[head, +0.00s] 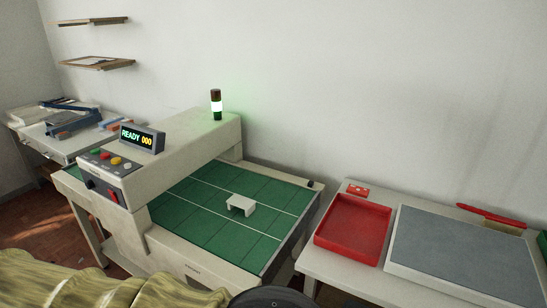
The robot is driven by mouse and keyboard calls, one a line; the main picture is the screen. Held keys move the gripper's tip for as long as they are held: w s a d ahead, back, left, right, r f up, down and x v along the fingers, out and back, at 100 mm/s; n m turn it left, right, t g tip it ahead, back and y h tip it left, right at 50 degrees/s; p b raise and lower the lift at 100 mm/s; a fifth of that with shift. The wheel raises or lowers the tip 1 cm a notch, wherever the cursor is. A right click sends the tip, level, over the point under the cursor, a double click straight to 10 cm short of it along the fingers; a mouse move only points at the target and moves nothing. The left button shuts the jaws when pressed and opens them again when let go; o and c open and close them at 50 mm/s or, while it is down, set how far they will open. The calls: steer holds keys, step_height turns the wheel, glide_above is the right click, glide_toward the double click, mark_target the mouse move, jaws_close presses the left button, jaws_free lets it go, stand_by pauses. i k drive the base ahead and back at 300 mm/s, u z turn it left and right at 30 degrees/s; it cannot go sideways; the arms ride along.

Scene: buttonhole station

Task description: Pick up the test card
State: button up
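I cannot pick out the test card for sure. A small tan flat piece (505,226) lies at the back right, by a red stick-like tool (491,214), and may or may not be it. A small white raised piece (241,205) stands on the green gridded bed (190,200) of the buttonhole machine (180,140). My gripper is not in view. A dark rounded part, probably mine, shows at the bottom edge.
The display (142,138) reads READY 000, and the signal tower (216,104) glows white-green. A right-hand table holds an empty-looking red tray (378,206), a grey-topped board (460,250) and a small red item (358,190). Olive fabric (90,283) lies at front left.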

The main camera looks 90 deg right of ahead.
mark_target(364, 193)
steer(key=z, duration=3)
